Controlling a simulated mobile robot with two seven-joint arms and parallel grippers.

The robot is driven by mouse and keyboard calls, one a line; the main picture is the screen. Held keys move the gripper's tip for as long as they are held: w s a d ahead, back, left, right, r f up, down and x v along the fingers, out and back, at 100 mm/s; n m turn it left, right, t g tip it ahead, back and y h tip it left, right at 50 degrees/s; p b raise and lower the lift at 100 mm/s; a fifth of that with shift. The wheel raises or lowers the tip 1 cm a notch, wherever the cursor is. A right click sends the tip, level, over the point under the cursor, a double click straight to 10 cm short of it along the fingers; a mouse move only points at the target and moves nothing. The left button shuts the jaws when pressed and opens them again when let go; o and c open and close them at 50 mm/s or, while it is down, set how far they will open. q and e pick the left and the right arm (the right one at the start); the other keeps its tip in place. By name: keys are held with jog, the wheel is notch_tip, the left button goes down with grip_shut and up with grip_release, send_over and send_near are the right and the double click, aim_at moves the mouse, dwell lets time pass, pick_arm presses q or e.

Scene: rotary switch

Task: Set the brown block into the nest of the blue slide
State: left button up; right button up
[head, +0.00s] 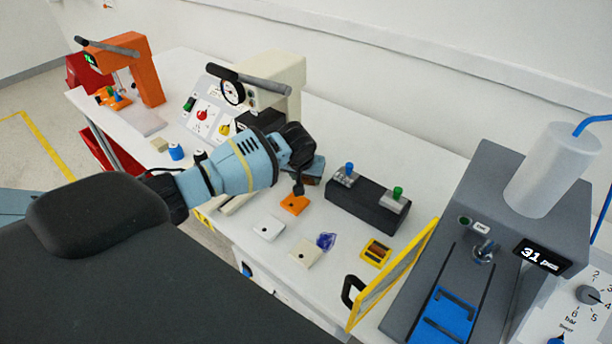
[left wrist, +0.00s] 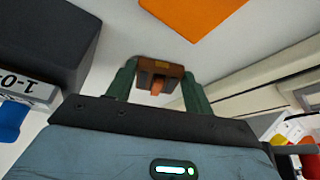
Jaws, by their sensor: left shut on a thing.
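My left gripper (head: 304,184) is over the middle of the white table, seen from behind its wrist. In the left wrist view the gripper (left wrist: 158,82) is shut on the brown block (left wrist: 150,67), which sits between its two green fingers. The block has a small orange-brown knob or peg facing the camera. In the head view the block is mostly hidden by the gripper. The blue slide (head: 446,314) lies in the grey press at the lower right, well to the right of my left gripper. My right gripper is not in view.
A dark box with blue and green switches (head: 368,206) stands right of the gripper. A yellow-framed guard (head: 392,276) stands left of the slide. An orange plate (head: 295,204), pale plates and a yellow part (head: 376,252) lie on the table. A beige press (head: 272,82) stands behind.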

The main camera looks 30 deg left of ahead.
pick_arm(q)
jog(key=shift+f, duration=0.1)
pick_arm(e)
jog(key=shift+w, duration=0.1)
pick_arm(q)
jog(key=o, duration=1)
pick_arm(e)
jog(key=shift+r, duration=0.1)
pick_arm(q)
jog(key=shift+r, duration=0.5)
jog(key=p+v, duration=0.2)
jog(key=v, duration=0.9)
jog(key=shift+s+d+r, duration=0.1)
jog(key=shift+r, duration=0.05)
jog(key=shift+o, duration=0.4)
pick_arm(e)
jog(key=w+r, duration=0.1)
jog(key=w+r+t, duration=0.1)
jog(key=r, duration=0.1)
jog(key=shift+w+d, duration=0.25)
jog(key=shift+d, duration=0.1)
